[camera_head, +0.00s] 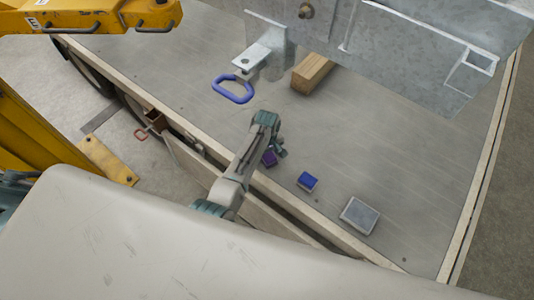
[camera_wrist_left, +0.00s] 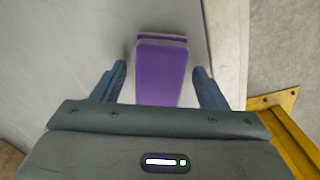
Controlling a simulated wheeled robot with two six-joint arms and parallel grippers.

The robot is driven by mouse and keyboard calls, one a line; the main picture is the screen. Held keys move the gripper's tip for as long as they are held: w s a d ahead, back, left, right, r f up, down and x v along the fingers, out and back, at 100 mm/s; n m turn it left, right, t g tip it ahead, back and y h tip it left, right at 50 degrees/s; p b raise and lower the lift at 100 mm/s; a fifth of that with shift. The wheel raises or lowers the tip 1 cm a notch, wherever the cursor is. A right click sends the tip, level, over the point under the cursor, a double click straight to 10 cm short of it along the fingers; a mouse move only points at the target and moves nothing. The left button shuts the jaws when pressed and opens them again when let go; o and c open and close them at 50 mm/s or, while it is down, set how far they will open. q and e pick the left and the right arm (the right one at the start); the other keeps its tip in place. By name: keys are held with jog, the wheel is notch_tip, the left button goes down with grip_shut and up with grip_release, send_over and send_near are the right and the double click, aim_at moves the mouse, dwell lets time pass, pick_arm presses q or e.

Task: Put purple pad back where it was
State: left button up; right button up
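The purple pad (camera_head: 270,158) is on the grey trailer deck near its front edge, partly hidden by my left arm. In the left wrist view the purple pad (camera_wrist_left: 161,72) lies between the two fingers, with a gap on each side. A thin purple and grey strip shows at its far end. My left gripper (camera_head: 279,149) is over the pad in the head view. It also shows in the left wrist view (camera_wrist_left: 162,88), with its fingers apart. The pad's near end is hidden behind the gripper body. My right gripper is out of view.
A blue pad (camera_head: 307,181) and a grey pad (camera_head: 359,215) lie to the right on the deck. A blue ring (camera_head: 232,89), a wooden block (camera_head: 312,73) and a large metal plate (camera_head: 420,55) are farther back. The deck's front rail (camera_head: 300,207) runs close by.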

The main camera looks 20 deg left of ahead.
aim_at(268, 154)
pick_arm(q)
jog(key=shift+r, duration=0.1)
jog(key=shift+r, duration=0.25)
notch_tip(268, 154, up, 12)
jog(key=b, duration=0.1)
jog(key=shift+f, duration=0.2)
dwell(0.9)
jog(key=shift+d, duration=0.1)
dwell(0.3)
